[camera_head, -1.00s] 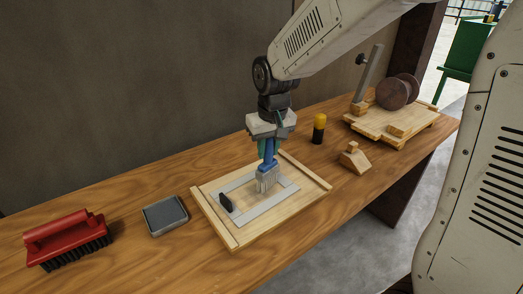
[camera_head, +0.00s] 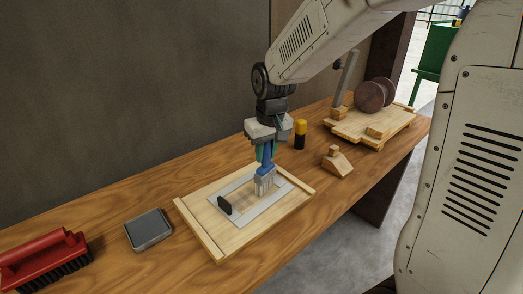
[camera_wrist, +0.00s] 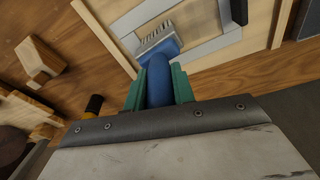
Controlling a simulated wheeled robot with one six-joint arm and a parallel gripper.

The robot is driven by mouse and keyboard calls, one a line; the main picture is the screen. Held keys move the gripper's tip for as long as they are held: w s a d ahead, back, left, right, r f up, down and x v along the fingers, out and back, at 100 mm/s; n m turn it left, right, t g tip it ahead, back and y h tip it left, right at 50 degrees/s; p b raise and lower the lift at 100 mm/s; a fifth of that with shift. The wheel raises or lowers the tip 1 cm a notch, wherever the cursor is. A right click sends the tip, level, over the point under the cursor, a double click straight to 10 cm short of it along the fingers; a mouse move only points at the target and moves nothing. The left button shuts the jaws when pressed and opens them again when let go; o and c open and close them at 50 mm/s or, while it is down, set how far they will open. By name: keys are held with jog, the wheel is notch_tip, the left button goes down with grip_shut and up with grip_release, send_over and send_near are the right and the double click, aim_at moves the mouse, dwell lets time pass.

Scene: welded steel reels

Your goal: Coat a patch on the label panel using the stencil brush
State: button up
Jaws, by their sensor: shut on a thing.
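My gripper (camera_head: 265,152) is shut on the blue handle of the stencil brush (camera_head: 265,184). The brush points down, with its pale bristles over the right part of a grey stencil frame (camera_head: 256,212); I cannot tell whether the tips touch. The frame lies on the pale wooden label panel (camera_head: 196,231) and has a black upright tab (camera_head: 224,205) at its left. In the wrist view, the green fingers clasp the blue handle (camera_wrist: 160,80), and the bristles (camera_wrist: 157,36) show against the panel and frame. No coated patch is visible.
A grey pad (camera_head: 148,229) and a red scrub brush (camera_head: 43,262) lie left of the panel. A yellow-topped black bottle (camera_head: 300,135), a wooden block (camera_head: 337,163) and a wooden stand with reel discs (camera_head: 370,97) are to the right. A wall rises behind the bench.

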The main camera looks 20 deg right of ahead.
jog(key=shift+s, duration=0.2)
jog(key=s+a, duration=0.4)
jog(key=a, duration=0.8)
jog(key=shift+a, duration=0.2)
dwell(0.8)
notch_tip(320, 180, up, 6)
dwell(0.7)
jog(key=shift+r, duration=0.1)
jog(key=shift+r, duration=1.45)
